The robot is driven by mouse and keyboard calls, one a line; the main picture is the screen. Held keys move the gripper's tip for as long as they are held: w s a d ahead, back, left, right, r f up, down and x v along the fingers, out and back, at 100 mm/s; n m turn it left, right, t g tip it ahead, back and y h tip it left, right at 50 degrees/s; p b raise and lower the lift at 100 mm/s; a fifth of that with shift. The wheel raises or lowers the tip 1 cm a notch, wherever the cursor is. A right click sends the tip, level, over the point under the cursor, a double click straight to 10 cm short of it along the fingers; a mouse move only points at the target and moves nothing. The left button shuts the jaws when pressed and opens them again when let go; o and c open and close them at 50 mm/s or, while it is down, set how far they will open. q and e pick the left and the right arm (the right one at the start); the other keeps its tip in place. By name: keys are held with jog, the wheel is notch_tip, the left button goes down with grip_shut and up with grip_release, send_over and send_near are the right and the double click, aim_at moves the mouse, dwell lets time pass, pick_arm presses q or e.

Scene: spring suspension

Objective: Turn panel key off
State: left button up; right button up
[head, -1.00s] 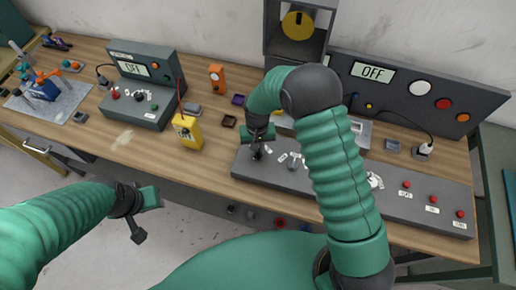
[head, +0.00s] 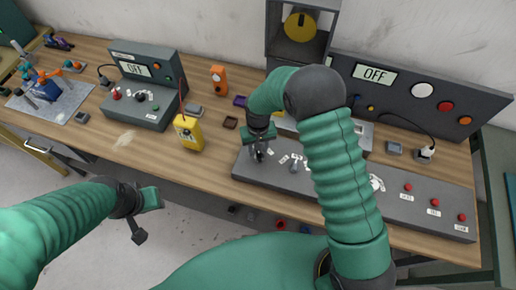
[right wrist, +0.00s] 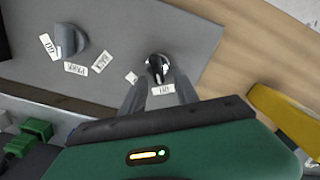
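The key switch (right wrist: 157,68) is a round silver-and-black piece on the grey panel, with a white label (right wrist: 163,89) beside it. In the right wrist view my right gripper (right wrist: 159,82) has its two fingers apart, one on each side of the switch. I cannot tell whether they touch it. In the head view the right gripper (head: 259,154) points down at the left end of the grey control panel (head: 330,192) and covers most of the switch. My left gripper (head: 146,215) is open and empty, off the table's front edge.
A grey knob (right wrist: 72,40) with several labels stands beside the switch. Red buttons (head: 435,202) line the panel's right end. A display (head: 374,74) reads OFF.

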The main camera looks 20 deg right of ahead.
jog(key=shift+s, duration=0.1)
jog(key=shift+r, duration=0.3)
notch_tip(320, 180, up, 16)
jog(key=b, duration=0.2)
jog(key=s+d+f+t+b, duration=0.1)
jog(key=s+d+f, duration=0.1)
jog(key=s, duration=0.6)
jog(key=s+d+f+t+b, duration=0.1)
jog(key=s+d+f+b, duration=0.1)
jog(key=s+f, duration=0.3)
jog(key=shift+s+d+f+n+t, duration=0.25)
jog(key=shift+s+d, duration=0.4)
jog(key=shift+s, duration=0.8)
jog(key=shift+s+r, duration=0.15)
jog(key=shift+s, duration=0.05)
